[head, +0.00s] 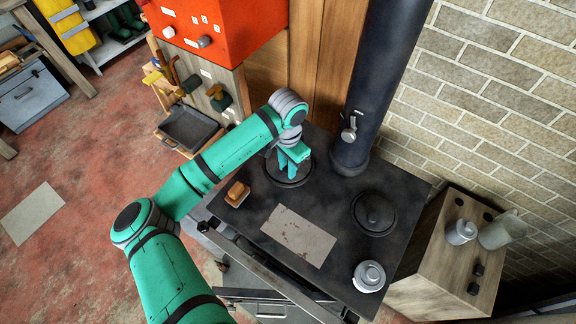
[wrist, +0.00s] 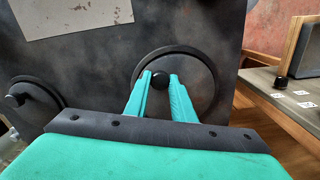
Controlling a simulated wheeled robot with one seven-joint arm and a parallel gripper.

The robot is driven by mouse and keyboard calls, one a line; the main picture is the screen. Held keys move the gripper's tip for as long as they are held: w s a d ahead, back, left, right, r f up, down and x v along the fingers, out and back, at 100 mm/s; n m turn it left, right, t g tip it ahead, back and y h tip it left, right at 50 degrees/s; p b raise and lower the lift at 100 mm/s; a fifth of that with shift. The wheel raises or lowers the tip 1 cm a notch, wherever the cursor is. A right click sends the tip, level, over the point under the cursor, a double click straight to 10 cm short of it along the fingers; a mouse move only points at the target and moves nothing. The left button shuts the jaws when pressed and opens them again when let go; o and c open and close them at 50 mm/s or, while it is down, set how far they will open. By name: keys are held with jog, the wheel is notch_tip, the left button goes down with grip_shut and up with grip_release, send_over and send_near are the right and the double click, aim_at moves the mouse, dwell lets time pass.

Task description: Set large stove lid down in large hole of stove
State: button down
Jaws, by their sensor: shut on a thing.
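The large stove lid (head: 302,178) is a dark round disc at the back left of the black stove top (head: 330,195). It also shows in the wrist view (wrist: 198,80), with a small dark knob (wrist: 159,81) between the fingers. My gripper (head: 290,172) points down over the lid and is shut on its knob; the fingers also show in the wrist view (wrist: 160,78). The lid lies level over the large hole, with a dark rim around it. I cannot tell whether it is fully seated. The hole itself is hidden under the lid.
Another round lid (head: 374,212) sits on the stove's right side. A metal pot (head: 369,276), a stained sheet (head: 298,236) and a brown block in a dish (head: 237,193) are on the stove top. The stovepipe (head: 372,95) rises close behind my gripper.

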jog(key=shift+f, duration=0.1)
jog(key=c, duration=1.4)
grip_release()
jog(key=shift+c, duration=0.2)
jog(key=shift+f, duration=0.1)
notch_tip(320, 180, up, 11)
jog(key=shift+d+f, duration=0.1)
